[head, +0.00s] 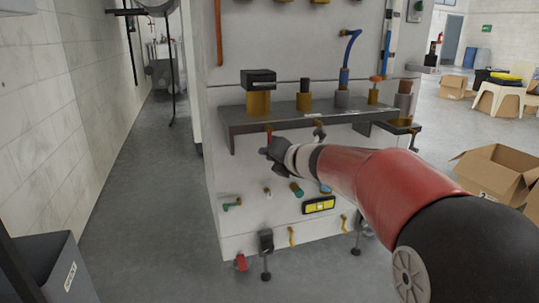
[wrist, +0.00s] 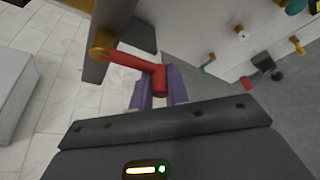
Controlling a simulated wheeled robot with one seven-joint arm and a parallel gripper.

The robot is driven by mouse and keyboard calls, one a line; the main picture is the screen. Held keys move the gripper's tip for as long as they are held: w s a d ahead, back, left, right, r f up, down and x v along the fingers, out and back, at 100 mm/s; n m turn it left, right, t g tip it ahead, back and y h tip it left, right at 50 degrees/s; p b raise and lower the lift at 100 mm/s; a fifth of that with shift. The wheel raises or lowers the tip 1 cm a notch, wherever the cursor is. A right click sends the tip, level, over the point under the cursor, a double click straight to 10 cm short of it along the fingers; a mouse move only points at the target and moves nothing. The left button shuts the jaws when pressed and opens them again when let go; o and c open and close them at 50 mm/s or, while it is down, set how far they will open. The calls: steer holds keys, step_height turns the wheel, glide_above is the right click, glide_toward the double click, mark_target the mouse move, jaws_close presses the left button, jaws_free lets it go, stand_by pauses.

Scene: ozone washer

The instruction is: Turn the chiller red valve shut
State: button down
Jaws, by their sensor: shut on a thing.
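The chiller red valve shows in the wrist view as a red lever (wrist: 130,62) on a brass fitting (wrist: 101,45). In the head view, a small part of the red valve (head: 268,130) shows below the left part of the dark shelf. My gripper (wrist: 159,88) is shut on the free end of the red lever, with one finger on each side. In the head view my gripper (head: 268,153) is at the upper left of the panel front, and it hides part of the valve.
The dark shelf (head: 290,120) juts out just above my gripper. Green, blue and brass fittings, such as a green one (head: 232,204), stick out lower on the panel. Cardboard boxes (head: 497,172) stand at the right.

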steer(key=shift+w+d+r, duration=0.1)
steer(key=shift+d+r, duration=0.15)
steer(key=shift+d, duration=0.05)
steer(key=c, duration=1.4)
jaws_free()
steer(key=v, duration=0.7)
steer(key=shift+s+d+p, duration=0.25)
steer(key=shift+s+p, duration=0.1)
steer(key=shift+p, duration=0.05)
steer(key=shift+r, duration=0.1)
